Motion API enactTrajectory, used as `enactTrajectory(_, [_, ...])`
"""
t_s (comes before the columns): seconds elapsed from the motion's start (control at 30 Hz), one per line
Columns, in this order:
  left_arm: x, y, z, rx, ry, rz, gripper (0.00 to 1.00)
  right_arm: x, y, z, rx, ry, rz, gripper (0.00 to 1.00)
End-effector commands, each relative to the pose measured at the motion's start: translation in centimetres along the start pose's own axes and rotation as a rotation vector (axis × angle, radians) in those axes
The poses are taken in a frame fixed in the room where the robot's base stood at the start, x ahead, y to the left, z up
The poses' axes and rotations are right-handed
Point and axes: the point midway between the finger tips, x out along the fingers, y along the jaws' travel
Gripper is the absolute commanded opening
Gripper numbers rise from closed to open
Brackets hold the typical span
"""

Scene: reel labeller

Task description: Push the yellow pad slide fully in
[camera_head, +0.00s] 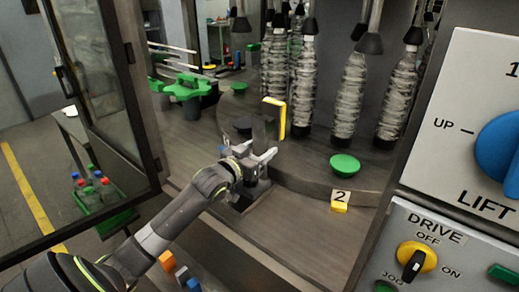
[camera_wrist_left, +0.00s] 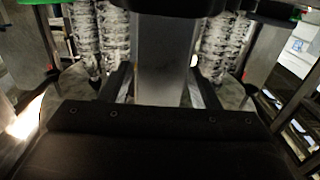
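A yellow upright bracket (camera_head: 281,117), which looks like the yellow pad slide, stands beside a dark block near the middle of the machine in the head view. My left gripper (camera_head: 268,156) is just in front of and below it. In the left wrist view the fingers of my left gripper (camera_wrist_left: 158,85) stand apart, with a grey upright post (camera_wrist_left: 163,60) showing between them. I cannot tell whether a finger touches the post. My right gripper is out of view.
Several wrapped bottles (camera_head: 348,95) hang under dark heads behind and right of the gripper. A green disc (camera_head: 344,164) and a yellow "2" marker (camera_head: 339,201) are to the right. A control panel (camera_head: 445,250) fills the right edge. An open glass door (camera_head: 100,85) is at left.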

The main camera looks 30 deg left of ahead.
Motion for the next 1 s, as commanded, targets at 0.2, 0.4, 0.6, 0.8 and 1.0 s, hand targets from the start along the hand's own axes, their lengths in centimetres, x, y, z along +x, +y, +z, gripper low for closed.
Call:
enactTrajectory(0.2, [0.0, 0.0, 0.0, 0.0, 0.0, 0.0, 0.26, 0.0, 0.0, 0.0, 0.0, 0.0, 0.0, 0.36])
enactTrajectory(0.4, [0.0, 0.0, 0.0, 0.0, 0.0, 0.0, 0.0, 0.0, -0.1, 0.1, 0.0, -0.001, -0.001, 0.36])
enactTrajectory(0.6, [0.7, 0.0, 0.1, -0.001, 0.001, -0.001, 0.0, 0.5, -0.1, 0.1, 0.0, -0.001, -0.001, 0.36])
enactTrajectory(0.8, [2.8, 0.0, 0.1, -0.001, 0.003, 0.0, 0.0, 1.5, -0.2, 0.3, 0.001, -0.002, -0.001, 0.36])
enactTrajectory(1.0, [3.0, 0.0, -0.1, 0.001, 0.002, 0.001, 0.0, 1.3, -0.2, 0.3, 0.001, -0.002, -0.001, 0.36])
